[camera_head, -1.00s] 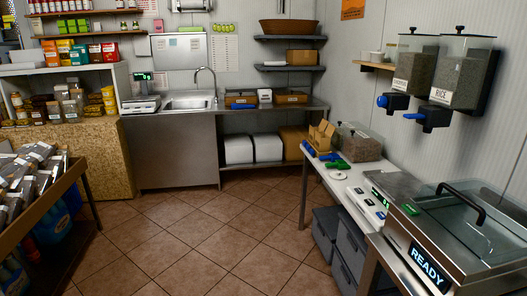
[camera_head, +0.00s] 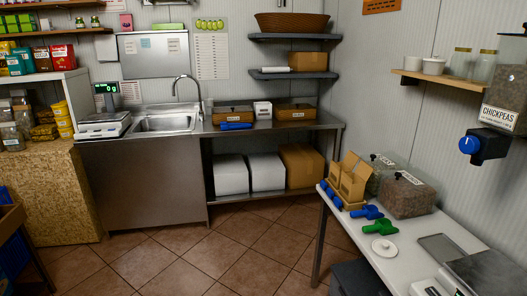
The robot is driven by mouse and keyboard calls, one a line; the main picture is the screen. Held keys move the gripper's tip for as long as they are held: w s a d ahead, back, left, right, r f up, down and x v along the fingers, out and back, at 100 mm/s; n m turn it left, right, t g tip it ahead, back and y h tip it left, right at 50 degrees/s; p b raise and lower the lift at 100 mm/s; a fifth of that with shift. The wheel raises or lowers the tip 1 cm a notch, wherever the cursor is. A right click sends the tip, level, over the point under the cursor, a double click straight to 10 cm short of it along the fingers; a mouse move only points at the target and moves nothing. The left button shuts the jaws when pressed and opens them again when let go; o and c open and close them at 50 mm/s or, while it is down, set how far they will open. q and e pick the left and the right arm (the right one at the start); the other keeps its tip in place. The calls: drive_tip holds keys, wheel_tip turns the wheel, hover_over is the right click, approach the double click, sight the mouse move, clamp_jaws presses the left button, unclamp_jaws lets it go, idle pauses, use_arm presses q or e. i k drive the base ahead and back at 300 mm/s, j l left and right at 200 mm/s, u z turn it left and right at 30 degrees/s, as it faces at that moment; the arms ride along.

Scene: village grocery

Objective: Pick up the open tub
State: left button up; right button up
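I cannot tell which container is the open tub. On the white table at the right stand two clear tubs with labels: a front one (camera_head: 408,197) full of brown grains and one behind it (camera_head: 380,180). Each seems to have a dark knob on top. A white round lid (camera_head: 384,248) lies flat on the table in front of them. Two brown-filled tubs, a left one (camera_head: 234,116) and a right one (camera_head: 295,115), stand on the steel counter. Neither of my grippers is in view.
A blue scoop (camera_head: 367,212) and a green scoop (camera_head: 379,228) lie on the white table (camera_head: 420,232) near a cardboard box (camera_head: 349,181). The sink counter (camera_head: 140,185) stands ahead. A blue-knobbed chickpea dispenser (camera_head: 484,145) hangs at right. The tiled floor between is clear.

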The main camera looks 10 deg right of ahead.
sight(411, 64)
drive_tip(key=i, duration=1.9)
